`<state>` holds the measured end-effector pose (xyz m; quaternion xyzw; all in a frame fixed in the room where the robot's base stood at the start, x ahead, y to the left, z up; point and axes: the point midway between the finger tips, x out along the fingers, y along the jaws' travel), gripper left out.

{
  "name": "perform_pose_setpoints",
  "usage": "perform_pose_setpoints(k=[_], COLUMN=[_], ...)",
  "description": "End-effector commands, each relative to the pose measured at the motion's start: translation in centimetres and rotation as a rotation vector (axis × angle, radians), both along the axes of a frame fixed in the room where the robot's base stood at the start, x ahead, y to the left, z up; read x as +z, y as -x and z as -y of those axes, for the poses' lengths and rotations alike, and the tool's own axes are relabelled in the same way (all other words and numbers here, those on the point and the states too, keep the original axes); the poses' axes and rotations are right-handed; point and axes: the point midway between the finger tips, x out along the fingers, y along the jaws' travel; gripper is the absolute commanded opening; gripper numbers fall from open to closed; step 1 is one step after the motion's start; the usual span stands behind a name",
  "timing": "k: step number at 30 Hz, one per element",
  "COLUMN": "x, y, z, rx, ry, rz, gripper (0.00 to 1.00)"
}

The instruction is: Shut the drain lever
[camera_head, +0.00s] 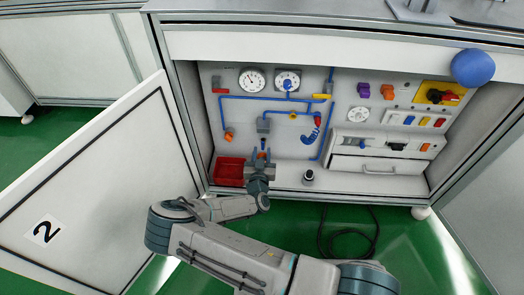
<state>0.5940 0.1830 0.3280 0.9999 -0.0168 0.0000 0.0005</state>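My gripper (262,155) points into the open cabinet, low on the pipe panel. Its two fingers stand apart, with a small orange-and-blue fitting (263,146) showing between or behind their tips. I cannot tell whether they touch it. Above it a grey valve body (263,125) sits on the blue pipe. No lever is legibly labelled as the drain.
A red bin (229,171) stands just left of my gripper. A small dark-topped knob (308,176) stands on the cabinet floor to the right. The open door (90,190) bounds the left. Gauges (252,80), a drawer (378,167) and a blue ball (473,68) are clear of my gripper.

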Motion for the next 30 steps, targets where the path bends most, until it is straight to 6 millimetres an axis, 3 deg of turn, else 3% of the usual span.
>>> perform_pose_setpoints(k=[6, 17, 21, 30], x=[0.0, 0.1, 0.1, 0.2], y=[-2.6, -3.1, -3.0, -3.0], z=[0.1, 0.1, 0.1, 0.1], rx=[-0.002, 0.0, -0.001, 0.0], ry=[-0.002, -0.001, -0.001, -0.014], rz=[0.002, 0.001, 0.001, 0.0], gripper=[0.35, 0.35, 0.0, 0.0])
